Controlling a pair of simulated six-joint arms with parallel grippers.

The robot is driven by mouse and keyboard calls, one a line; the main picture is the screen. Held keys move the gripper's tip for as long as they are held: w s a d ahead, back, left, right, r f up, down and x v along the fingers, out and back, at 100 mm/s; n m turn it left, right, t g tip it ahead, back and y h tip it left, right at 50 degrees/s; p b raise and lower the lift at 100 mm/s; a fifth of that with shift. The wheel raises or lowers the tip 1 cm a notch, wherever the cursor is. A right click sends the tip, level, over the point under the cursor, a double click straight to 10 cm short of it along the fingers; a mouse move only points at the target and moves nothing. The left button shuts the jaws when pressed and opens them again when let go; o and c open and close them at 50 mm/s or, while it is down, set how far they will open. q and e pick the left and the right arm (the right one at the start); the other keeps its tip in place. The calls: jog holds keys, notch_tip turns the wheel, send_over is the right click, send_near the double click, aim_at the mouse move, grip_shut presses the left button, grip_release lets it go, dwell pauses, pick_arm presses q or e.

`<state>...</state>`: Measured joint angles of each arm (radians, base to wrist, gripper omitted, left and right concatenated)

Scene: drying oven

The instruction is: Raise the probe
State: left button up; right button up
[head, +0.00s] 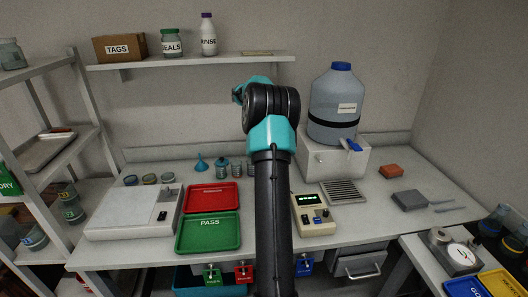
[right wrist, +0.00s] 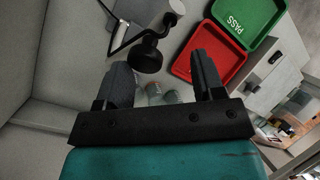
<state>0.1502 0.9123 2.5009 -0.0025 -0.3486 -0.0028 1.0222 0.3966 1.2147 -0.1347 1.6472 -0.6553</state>
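What looks like the probe, a dark round-headed piece with a short stem (right wrist: 149,52), shows in the right wrist view beside a bent dark rod. I cannot make it out in the head view, where my arm blocks the middle. My right gripper (right wrist: 165,85) is open and empty, its two dark fingers wide apart, with the dark piece beyond its left finger. In the head view its fingers are hidden behind my arm. A cream meter (head: 315,214) with a green lit display stands on the bench right of the arm. My left gripper is not in view.
A red tray (head: 211,197) and a green PASS tray (head: 208,233) lie left of my arm, beside a pale flat device (head: 133,212). A large blue-capped jug (head: 334,104) stands on a white box (head: 333,160). A wall shelf (head: 180,62) hangs behind.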

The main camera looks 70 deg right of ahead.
jog(key=s+a, duration=0.2)
jog(key=a, duration=0.5)
jog(key=shift+r, duration=0.4)
